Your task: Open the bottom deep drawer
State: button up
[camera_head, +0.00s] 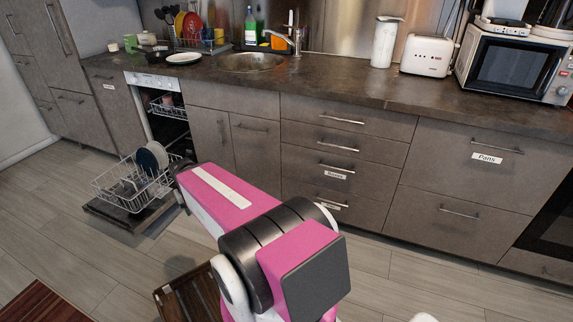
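Two deep grey drawers are stacked at the right. The upper one (486,165) carries a "Pans" label, and the lower one (458,217) has a horizontal bar handle (460,213). Both look shut. That drawer also looks shut. My pink and black arm reaches from the bottom middle up and left. Its far end is near the dishwasher rack, and I cannot make out my gripper or its fingers.
The dishwasher (160,105) is open, its lower rack (125,187) pulled out with plates. A brown slatted wooden object (190,297) lies on the floor by my arm. The countertop holds a toaster (427,55) and microwave (510,62). Floor before the right-hand drawers is mostly clear.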

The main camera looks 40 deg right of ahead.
aim_at(485, 234)
jog(key=k+l, duration=0.15)
jog(key=l, duration=0.15)
jog(key=k+l, duration=0.1)
jog(key=l, duration=0.2)
jog(key=k+l, duration=0.15)
jog(key=l, duration=0.15)
jog(key=z, duration=3)
